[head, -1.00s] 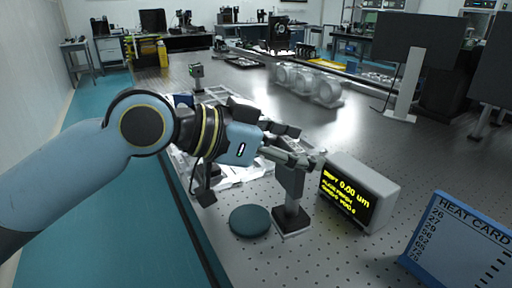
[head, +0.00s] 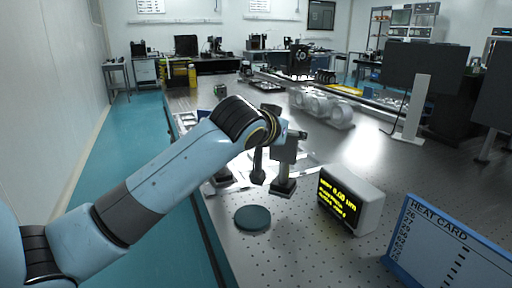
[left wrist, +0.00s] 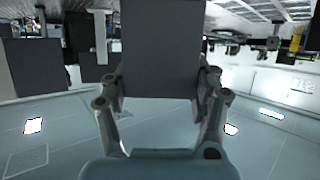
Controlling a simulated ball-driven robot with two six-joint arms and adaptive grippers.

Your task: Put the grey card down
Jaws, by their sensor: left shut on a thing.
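My left gripper (left wrist: 160,85) is shut on the grey card (left wrist: 163,48), a dark grey square held upright between the fingers in the left wrist view. The card fills the upper middle of that view and hides what lies behind it. In the head view my left arm reaches from the left over the optical table (head: 310,240), and its wrist hides most of the gripper. I cannot clearly tell the card there from the grey upright post (head: 285,150) just beyond the wrist. My right gripper is not in view.
A dark round disc (head: 252,218) lies on the table in front of the post. A display box (head: 350,200) with yellow digits stands to its right, and a blue-framed heat card (head: 445,245) stands at the front right. Clear cylinders (head: 322,108) stand farther back. Bare tabletop lies between them.

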